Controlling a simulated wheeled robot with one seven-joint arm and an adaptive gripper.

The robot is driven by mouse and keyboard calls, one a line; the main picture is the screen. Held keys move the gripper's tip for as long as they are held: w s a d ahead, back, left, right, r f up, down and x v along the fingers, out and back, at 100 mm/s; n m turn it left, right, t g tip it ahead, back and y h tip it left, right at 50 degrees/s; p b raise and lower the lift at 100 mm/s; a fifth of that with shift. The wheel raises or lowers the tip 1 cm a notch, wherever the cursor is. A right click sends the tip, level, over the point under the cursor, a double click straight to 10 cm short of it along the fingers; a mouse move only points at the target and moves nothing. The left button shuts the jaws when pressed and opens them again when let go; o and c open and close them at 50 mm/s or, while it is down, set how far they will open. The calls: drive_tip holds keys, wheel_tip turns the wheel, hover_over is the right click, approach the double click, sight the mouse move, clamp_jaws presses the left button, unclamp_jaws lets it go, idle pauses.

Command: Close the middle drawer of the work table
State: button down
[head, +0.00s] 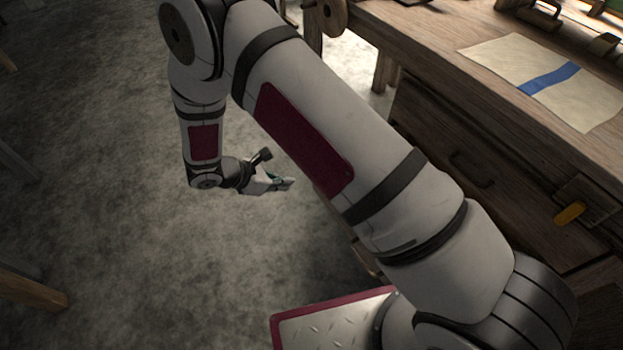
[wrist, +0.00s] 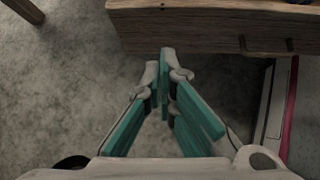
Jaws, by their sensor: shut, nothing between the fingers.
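The work table (head: 420,50) stands at the right in the head view. A dark drawer front with a handle (head: 472,172) shows beneath its top and looks flush. A wooden drawer front (wrist: 200,30) with a dark handle (wrist: 262,50) crosses the top of the wrist view; it appears to be the pulled-out middle drawer. My arm hides most of that drawer in the head view. My gripper (head: 288,183) is shut and empty, out over the floor left of the table. In the wrist view its fingertips (wrist: 165,55) are close to the drawer front's lower edge; contact cannot be told.
A cream cloth with a blue stripe (head: 550,78) lies on the tabletop. Wooden legs (head: 28,290) stand at the far left. The floor (head: 120,230) between is clear.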

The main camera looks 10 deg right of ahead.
drive_tip(key=d+r+b+x, duration=0.1)
drive_tip(key=b+x, duration=0.1)
drive_tip(key=x, duration=1.1)
drive_tip(key=shift+w+d+r+b, duration=0.25)
drive_tip(key=shift+r+b, duration=0.05)
drive_tip(key=shift+d, duration=0.1)
drive_tip(key=w+d+b, duration=0.1)
drive_tip(key=w+d, duration=0.2)
drive_tip(key=d, duration=0.7)
drive_tip(key=w+d+b, duration=0.2)
drive_tip(key=w+d, duration=0.1)
drive_tip(key=d, duration=0.7)
drive_tip(key=w+d+b, duration=0.1)
drive_tip(key=w+d, duration=0.3)
drive_tip(key=d, duration=0.7)
drive_tip(key=shift+b, duration=0.4)
drive_tip(key=shift+w, duration=0.1)
